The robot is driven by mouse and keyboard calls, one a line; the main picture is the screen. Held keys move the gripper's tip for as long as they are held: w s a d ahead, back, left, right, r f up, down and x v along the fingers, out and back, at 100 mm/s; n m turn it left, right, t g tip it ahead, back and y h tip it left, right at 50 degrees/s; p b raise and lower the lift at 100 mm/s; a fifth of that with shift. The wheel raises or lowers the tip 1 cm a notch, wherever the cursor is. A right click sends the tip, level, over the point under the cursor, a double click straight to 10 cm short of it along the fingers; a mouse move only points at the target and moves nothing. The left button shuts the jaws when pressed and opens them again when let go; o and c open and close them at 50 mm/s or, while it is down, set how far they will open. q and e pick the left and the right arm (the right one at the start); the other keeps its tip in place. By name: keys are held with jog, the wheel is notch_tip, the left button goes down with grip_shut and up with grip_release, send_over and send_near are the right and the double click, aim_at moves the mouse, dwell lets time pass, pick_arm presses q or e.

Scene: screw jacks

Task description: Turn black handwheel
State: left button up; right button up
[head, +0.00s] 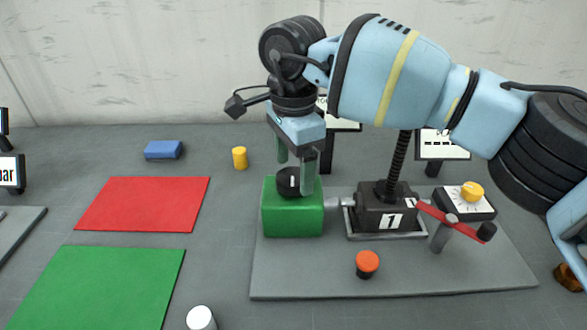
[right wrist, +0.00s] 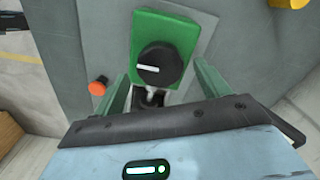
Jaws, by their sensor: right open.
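The black handwheel (head: 288,186) is a round knob with a white mark. It sits on top of the green box (head: 293,220), which is joined to a dark screw jack (head: 385,210) labelled 1. My right gripper (head: 296,174) points down at the handwheel with its fingers apart. In the right wrist view the handwheel (right wrist: 160,65) lies between the two green fingers (right wrist: 163,82), with gaps on both sides. I cannot tell how far down the fingers reach beside it. The white mark points left there. My left gripper is not in view.
The grey base plate (head: 320,284) also carries a red button (head: 367,263), a red crank arm (head: 452,219) and a yellow knob (head: 472,191). A yellow cylinder (head: 240,158) and a blue block (head: 164,149) stand behind. Red (head: 143,204) and green (head: 95,288) mats lie left.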

jog(key=shift+f, duration=0.75)
jog(key=shift+c, duration=0.4)
jog(key=c, duration=0.9)
